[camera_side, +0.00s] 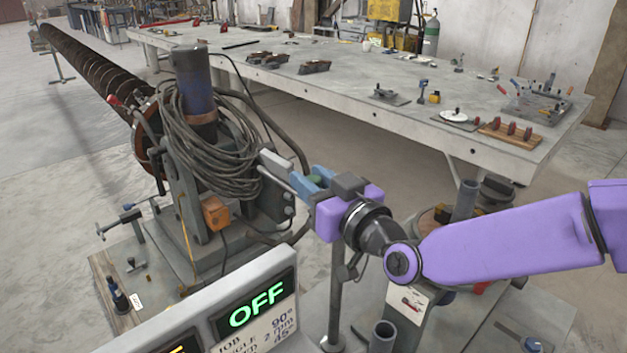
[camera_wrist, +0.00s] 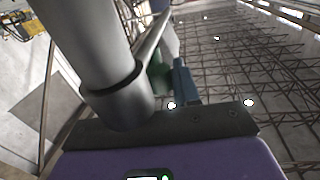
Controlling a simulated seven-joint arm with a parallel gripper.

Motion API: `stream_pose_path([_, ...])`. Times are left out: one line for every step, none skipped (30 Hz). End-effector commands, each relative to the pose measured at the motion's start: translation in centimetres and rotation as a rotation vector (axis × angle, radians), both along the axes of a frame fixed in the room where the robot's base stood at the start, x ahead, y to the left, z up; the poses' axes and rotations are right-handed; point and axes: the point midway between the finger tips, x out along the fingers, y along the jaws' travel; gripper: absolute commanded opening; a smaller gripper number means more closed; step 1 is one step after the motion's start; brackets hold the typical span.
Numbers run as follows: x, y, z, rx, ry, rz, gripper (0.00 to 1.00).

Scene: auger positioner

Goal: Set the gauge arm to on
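My gripper (camera_side: 312,181) is at the middle of the side view, beside the machine's cable-wrapped post. A small green piece (camera_side: 315,182) shows between its blue fingers, at the end of a thin metal rod that seems to be the gauge arm (camera_side: 277,178). The wrist view also shows the green piece (camera_wrist: 158,76) beside one blue finger (camera_wrist: 184,82); the other finger is hidden there. I cannot tell whether the fingers press on the green piece. The display (camera_side: 253,304) reads OFF in green letters.
Coiled cable (camera_side: 215,140) hangs on the post close left of my gripper. A thin upright post (camera_side: 336,290) stands below it. A large grey cylinder (camera_wrist: 90,50) fills the wrist view's left side. A long workbench (camera_side: 350,90) with tools stands behind.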

Motion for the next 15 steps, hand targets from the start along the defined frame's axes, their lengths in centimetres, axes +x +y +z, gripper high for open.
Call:
stream_pose_path([-0.04,0.02,0.01,0.000,0.000,0.000,0.00])
stream_pose_path([-0.04,0.02,0.01,0.000,0.000,-0.001,0.00])
stream_pose_path([-0.03,0.01,0.01,0.000,0.000,-0.004,0.00])
stream_pose_path([-0.01,0.00,0.01,0.001,0.000,-0.007,0.00])
stream_pose_path([-0.01,0.00,0.01,0.000,-0.001,-0.011,0.00])
stream_pose_path([-0.01,-0.01,0.02,0.000,0.000,-0.018,0.00])
stream_pose_path([0.01,-0.03,0.02,0.001,-0.001,-0.026,0.00])
stream_pose_path([0.03,-0.05,0.02,0.001,-0.001,-0.034,0.00])
stream_pose_path([0.09,-0.11,0.02,0.001,0.000,-0.049,0.00])
stream_pose_path([0.15,-0.15,0.01,0.001,-0.001,-0.062,0.00])
stream_pose_path([0.19,-0.20,0.03,0.002,0.001,-0.077,0.00])
stream_pose_path([0.28,-0.30,0.06,0.002,-0.001,-0.099,0.00])
stream_pose_path([0.33,-0.35,0.07,0.002,-0.001,-0.117,0.00])
stream_pose_path([0.42,-0.44,0.06,0.002,-0.001,-0.138,0.00])
stream_pose_path([0.49,-0.57,0.06,0.002,-0.001,-0.168,0.00])
